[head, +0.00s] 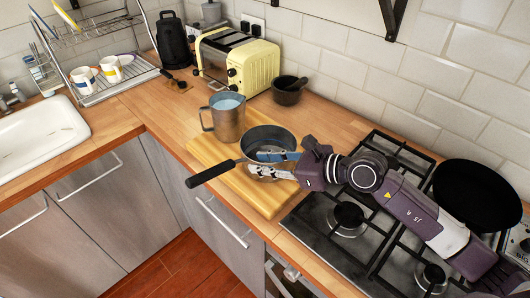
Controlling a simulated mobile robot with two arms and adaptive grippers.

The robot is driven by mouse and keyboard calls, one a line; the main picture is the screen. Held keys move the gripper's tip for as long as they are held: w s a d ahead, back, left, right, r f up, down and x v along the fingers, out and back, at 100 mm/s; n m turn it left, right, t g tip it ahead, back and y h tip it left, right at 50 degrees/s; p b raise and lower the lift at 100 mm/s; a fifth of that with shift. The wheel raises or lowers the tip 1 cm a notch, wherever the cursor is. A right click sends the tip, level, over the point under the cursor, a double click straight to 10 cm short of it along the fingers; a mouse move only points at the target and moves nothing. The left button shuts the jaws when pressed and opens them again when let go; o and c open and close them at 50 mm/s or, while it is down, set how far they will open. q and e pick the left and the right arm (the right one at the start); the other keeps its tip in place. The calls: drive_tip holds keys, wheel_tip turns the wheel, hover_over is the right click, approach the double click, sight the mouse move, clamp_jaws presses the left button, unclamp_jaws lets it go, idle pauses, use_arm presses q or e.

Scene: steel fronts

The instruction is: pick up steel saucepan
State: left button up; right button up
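The steel saucepan (268,134) stands upright on the wooden board (207,153), with its long black handle (211,172) pointing to the lower left. My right gripper (256,162) reaches in from the right, at the saucepan's near side close to where the handle joins. Its two fingers are apart, one over the pan's near rim and the other lower on the near side. They hide part of the pan's front, and I cannot tell whether they touch it. My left gripper is not in view.
A cream toaster (243,62) and dark mortar (288,91) are against the wall. A black frying pan (477,194) sits on the gas hob (346,222) at right. The sink (38,138) is at left.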

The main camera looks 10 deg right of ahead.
drive_tip(key=shift+x, duration=0.95)
clamp_jaws()
drive_tip(key=shift+r, duration=0.15)
